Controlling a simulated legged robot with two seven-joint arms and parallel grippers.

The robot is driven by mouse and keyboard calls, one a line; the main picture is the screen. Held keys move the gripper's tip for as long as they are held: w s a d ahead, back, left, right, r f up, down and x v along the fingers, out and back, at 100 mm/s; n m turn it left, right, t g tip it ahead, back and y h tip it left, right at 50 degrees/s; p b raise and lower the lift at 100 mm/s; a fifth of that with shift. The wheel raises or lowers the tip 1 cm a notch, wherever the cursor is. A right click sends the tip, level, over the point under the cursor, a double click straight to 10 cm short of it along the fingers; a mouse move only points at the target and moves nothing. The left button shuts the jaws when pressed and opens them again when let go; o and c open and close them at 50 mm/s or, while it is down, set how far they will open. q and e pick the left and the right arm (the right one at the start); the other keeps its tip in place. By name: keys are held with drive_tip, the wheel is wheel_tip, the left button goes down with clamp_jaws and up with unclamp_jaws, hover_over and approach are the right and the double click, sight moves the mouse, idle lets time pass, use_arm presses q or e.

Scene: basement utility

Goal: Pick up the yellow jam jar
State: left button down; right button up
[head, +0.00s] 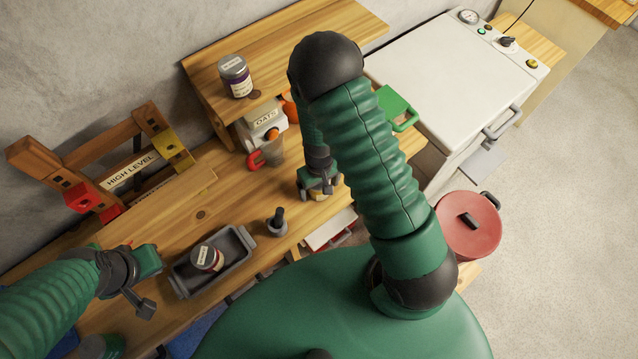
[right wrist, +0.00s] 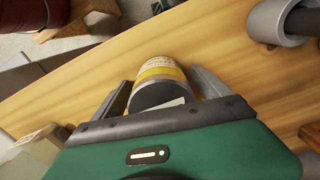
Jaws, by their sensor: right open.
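The yellow jam jar (right wrist: 158,72), with a dark lid and a yellow-banded label, stands on the wooden bench between the two fingers of my right gripper (right wrist: 160,80). The fingers are open, one on each side of the jar, with a gap showing at least on the right. In the head view my right gripper (head: 320,190) is low over the bench, and it mostly hides the jar. My left gripper (head: 143,285) is at the lower left, beside the grey tray; its finger opening is unclear.
A grey tray (head: 183,284) holds another jar (head: 207,257). A grey mortar with pestle (head: 277,227) stands near my right gripper. A purple-labelled jar (head: 236,76) is on the raised shelf (head: 300,38). A red pot (head: 470,240) is right.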

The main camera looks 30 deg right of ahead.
drive_tip(key=shift+a, duration=0.2)
drive_tip(key=c, duration=0.7)
drive_tip(key=shift+d, duration=0.1)
drive_tip(key=c, duration=1.2)
drive_tip(key=shift+r, duration=0.1)
